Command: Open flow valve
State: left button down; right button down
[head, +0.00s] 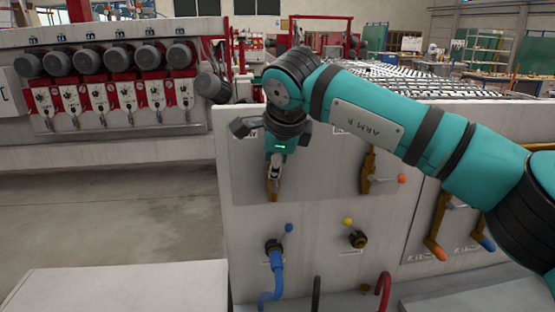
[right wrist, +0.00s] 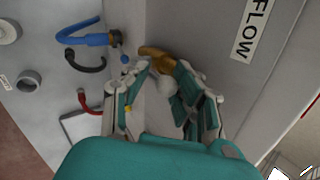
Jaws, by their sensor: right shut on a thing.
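The flow valve is a brass fitting (head: 273,190) on the upper left of the white machine panel. In the right wrist view its brass body (right wrist: 157,53) shows near the black-on-white FLOW label (right wrist: 249,30). My right gripper (head: 274,170) points down in front of the panel and is shut on the flow valve. In the right wrist view my right gripper (right wrist: 168,76) has its fingers on either side of a pale part next to the brass. The fingers hide most of the valve's handle. My left gripper is not in view.
Right of it is a brass valve with an orange-tipped lever (head: 370,178). Below are a blue hose (head: 272,285), a yellow-knobbed fitting (head: 357,238) and a red hose (head: 384,290). More levers (head: 440,225) sit far right. Open floor (head: 100,215) lies left.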

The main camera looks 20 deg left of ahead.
jog(key=shift+w+a+r+t, duration=0.15)
jog(key=shift+r+t, duration=0.15)
jog(key=shift+r, duration=0.15)
jog(key=c, duration=1.4)
grip_release()
jog(key=shift+o, duration=1.4)
jog(key=shift+f+h, duration=0.1)
jog(key=shift+h, duration=0.2)
jog(key=shift+o, duration=0.4)
jog(key=shift+a+f, duration=0.15)
jog(key=shift+f, duration=0.05)
jog(key=shift+r, duration=0.15)
jog(key=v, duration=1.1)
jog(key=shift+r, duration=0.25)
